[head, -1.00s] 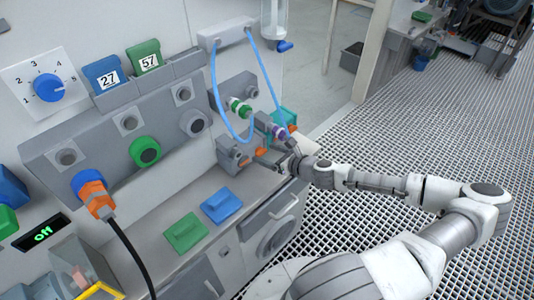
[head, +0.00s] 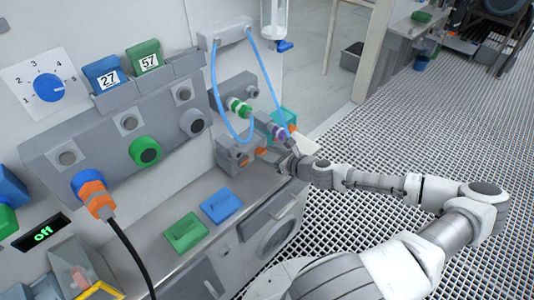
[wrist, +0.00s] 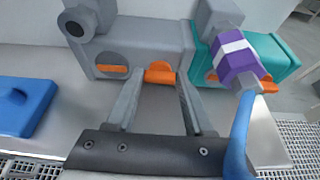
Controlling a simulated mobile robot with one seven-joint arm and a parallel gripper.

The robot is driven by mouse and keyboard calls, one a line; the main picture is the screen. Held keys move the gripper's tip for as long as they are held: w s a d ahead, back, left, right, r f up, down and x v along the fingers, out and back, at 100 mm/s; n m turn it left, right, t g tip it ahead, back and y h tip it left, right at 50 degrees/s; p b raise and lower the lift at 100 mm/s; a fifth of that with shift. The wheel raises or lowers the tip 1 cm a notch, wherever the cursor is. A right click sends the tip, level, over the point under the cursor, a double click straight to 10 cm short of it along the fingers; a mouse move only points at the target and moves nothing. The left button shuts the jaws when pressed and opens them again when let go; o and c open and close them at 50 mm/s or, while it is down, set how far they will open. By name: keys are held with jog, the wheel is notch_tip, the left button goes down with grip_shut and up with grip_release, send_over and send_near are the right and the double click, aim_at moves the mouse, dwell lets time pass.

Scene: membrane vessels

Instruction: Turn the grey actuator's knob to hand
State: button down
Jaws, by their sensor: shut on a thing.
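The grey actuator (wrist: 145,42) sits at the top centre of the wrist view, and it also shows in the head view (head: 236,152), at the right end of the bench. Its orange knob (wrist: 160,73) is on the near face, right of a flat orange mark (wrist: 112,71). My gripper (wrist: 158,80) has its two fingertips on either side of the knob and is shut on it. In the head view my gripper (head: 280,161) reaches the actuator from the right, and it covers part of the knob there.
A teal actuator (wrist: 272,62) stands close on the right, with a purple-banded fitting (wrist: 238,58) in front of it. A blue hose (wrist: 240,140) hangs by the right finger. A blue block (wrist: 22,105) lies on the bench to the left.

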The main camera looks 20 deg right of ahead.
jog(key=shift+s+a+f+n+t+h+b, duration=0.15)
jog(key=shift+n+t+h+b, duration=0.1)
jog(key=shift+n+h+b, duration=0.25)
jog(key=shift+w+a+f+n+t+h+b, duration=0.1)
jog(key=shift+n+t+h+b, duration=0.15)
jog(key=shift+n, duration=0.35)
jog(key=n+h+b, duration=0.1)
jog(key=n+t+b, duration=0.1)
jog(key=n, duration=0.1)
jog(key=shift+s+a+f+h+b, duration=0.15)
jog(key=shift+a+h+b, duration=0.15)
jog(key=shift+h+b, duration=0.1)
jog(key=n+b, duration=0.1)
jog(key=n+t+h+b, duration=0.1)
jog(key=shift+a+f+n+b, duration=0.15)
jog(key=shift+f+n+b, duration=0.1)
jog(key=shift+n+b, duration=0.15)
jog(key=shift+s+f+n+t+h+b, duration=0.1)
jog(key=shift+n+t+h+b, duration=0.25)
jog(key=shift+n+t+b, duration=0.95)
jog(key=shift+n+g, duration=0.3)
jog(key=shift+n, duration=0.3)
jog(key=shift+c, duration=1.4)
grip_release()
